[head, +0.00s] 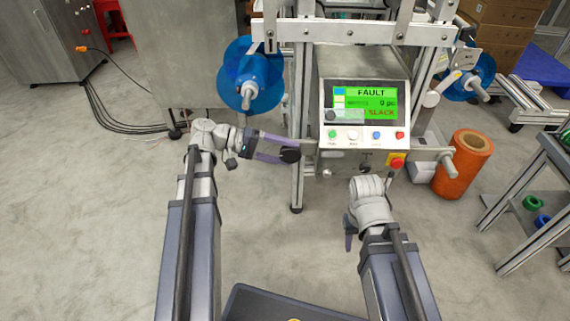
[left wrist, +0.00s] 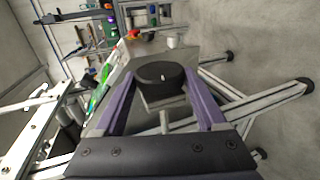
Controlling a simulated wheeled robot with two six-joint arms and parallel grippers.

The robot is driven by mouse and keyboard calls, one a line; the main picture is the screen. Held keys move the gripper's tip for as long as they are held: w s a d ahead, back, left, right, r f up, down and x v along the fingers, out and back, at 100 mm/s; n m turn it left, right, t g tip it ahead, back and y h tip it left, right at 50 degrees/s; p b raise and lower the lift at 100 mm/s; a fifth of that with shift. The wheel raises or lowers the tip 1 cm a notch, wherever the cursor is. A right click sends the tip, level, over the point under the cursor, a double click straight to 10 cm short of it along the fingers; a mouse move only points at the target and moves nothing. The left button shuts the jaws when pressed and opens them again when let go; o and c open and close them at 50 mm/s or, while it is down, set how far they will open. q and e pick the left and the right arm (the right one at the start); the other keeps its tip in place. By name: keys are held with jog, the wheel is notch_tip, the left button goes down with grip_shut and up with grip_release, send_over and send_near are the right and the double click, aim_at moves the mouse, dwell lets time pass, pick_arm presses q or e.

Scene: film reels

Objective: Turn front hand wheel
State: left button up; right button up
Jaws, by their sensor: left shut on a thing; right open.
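The front hand wheel (head: 289,156) is a small black disc on the left side of the machine's control box. My left gripper (head: 284,149) reaches it from the left with its purple fingers around it. In the left wrist view the black hand wheel (left wrist: 160,75) sits between the two fingers of the left gripper (left wrist: 162,88), a small pale mark on its face. The left gripper is shut on the wheel. My right gripper (head: 349,241) hangs low in front of the machine, open and away from it; its fingers are mostly hidden.
The control panel screen (head: 364,104) shows a green FAULT display with red SLACK text. Coloured buttons and a red emergency stop (head: 397,161) sit below it. A blue reel (head: 240,75) is at left, an orange roll (head: 463,165) at right. The floor in front is clear.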

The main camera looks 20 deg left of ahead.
pick_arm(q)
jog(key=shift+f+t+h+b, duration=0.4)
jog(key=shift+h+b, duration=0.7)
jog(key=shift+b, duration=0.85)
jog(key=shift+r+h+b, duration=0.1)
jog(key=shift+h+b, duration=0.3)
jog(key=shift+b, duration=0.2)
jog(key=o, duration=1.3)
jog(key=shift+r, duration=0.1)
jog(key=shift+v, duration=3.9)
